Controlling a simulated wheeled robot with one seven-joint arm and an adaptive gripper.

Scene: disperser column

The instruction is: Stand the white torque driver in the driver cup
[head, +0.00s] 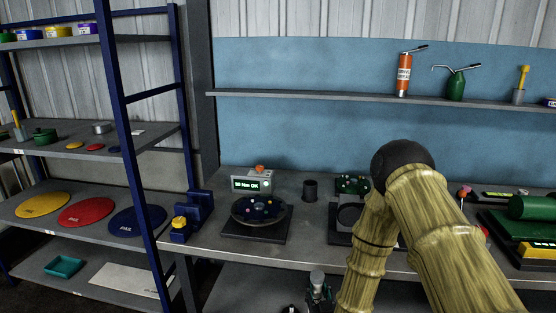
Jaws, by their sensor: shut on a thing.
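A small dark cylindrical cup (310,190), which looks like the driver cup, stands upright on the bench behind and right of the round turntable. No driver shows standing in it, though its inside is too small and dark to see clearly. I cannot make out the white torque driver anywhere in the head view. My arm bends at a black elbow over the bench, and its forearm runs down out of the bottom edge.
A blue-and-yellow item (190,217) sits at the bench's left end. A grey-topped dark object (318,285) shows below the bench's front edge. A wall shelf (330,95) runs above.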

